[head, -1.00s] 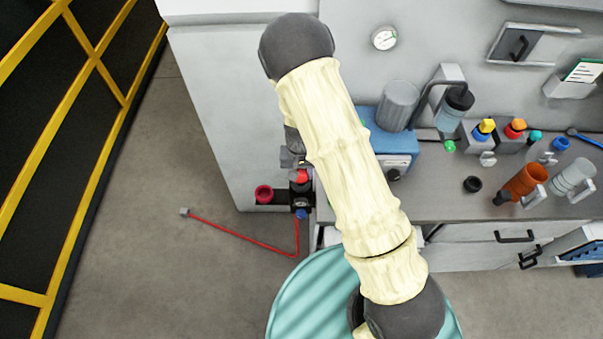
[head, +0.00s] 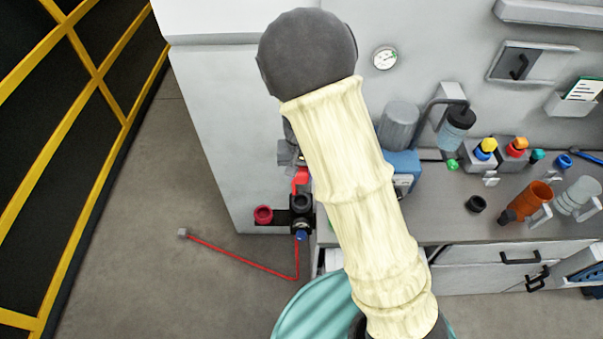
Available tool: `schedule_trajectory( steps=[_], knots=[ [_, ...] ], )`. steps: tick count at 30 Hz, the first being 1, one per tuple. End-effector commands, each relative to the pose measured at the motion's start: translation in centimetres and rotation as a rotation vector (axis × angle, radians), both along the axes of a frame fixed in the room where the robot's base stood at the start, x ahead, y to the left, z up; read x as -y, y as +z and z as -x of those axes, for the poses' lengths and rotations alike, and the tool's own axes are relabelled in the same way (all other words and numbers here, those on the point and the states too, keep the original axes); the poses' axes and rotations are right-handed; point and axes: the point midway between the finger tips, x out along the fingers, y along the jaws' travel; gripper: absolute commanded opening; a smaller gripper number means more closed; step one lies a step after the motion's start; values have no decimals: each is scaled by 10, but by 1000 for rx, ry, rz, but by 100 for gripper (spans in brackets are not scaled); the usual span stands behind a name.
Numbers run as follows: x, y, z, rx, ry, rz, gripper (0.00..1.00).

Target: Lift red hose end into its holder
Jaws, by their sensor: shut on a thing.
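My gripper (head: 297,165) is small and partly hidden behind my arm, beside the grey cabinet. It is shut on a red piece (head: 300,180), just above a black fitting with a round open top (head: 302,201). I cannot tell whether this piece is part of a hose. A thin red hose (head: 245,264) runs from below the blue knob (head: 301,235) under the fitting, bends, and ends in a small grey end piece (head: 183,233) lying on the floor. A red round cup (head: 263,214) sits on the black bracket left of the fitting.
The bench (head: 450,222) at right carries a blue machine, bottles, coloured caps and an orange cup (head: 525,200). A teal striped round thing (head: 315,310) is at the bottom.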

Motion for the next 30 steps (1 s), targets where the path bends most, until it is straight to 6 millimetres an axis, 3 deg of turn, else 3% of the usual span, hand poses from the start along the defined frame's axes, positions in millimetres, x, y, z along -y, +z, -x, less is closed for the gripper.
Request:
schedule_trajectory(
  steps=[11, 30],
  knots=[
    [-2, 1, 0, 1, 3, 0, 9],
    [1, 33, -1, 1, -2, 0, 9]
  ],
)
